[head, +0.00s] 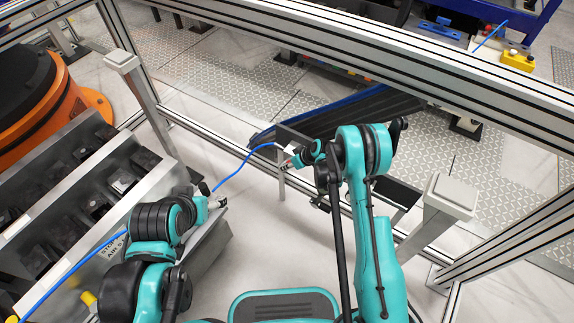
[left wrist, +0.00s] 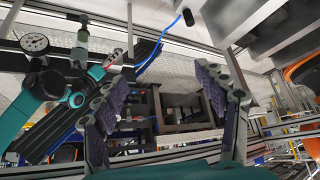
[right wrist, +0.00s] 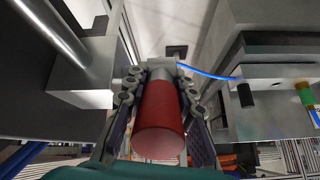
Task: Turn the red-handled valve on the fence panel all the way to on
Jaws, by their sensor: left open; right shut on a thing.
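The valve's red handle (right wrist: 160,118) is a thick cylinder that fills the space between the fingers of my right gripper (right wrist: 158,100) in the right wrist view. The fingers are shut on it from both sides. In the head view my right gripper (head: 292,162) is at the small grey plate by the fence, and the arm hides most of the valve. I cannot read the valve's position. My left gripper (left wrist: 168,95) is open and empty in the left wrist view. In the head view it (head: 215,202) is left of the valve, above the slotted metal rack.
A blue hose (head: 238,170) runs from the valve area past my left gripper. The metal rack (head: 165,175) stands at the left, with an orange robot base (head: 95,105) behind. Fence rails (head: 300,40) cross behind the valve.

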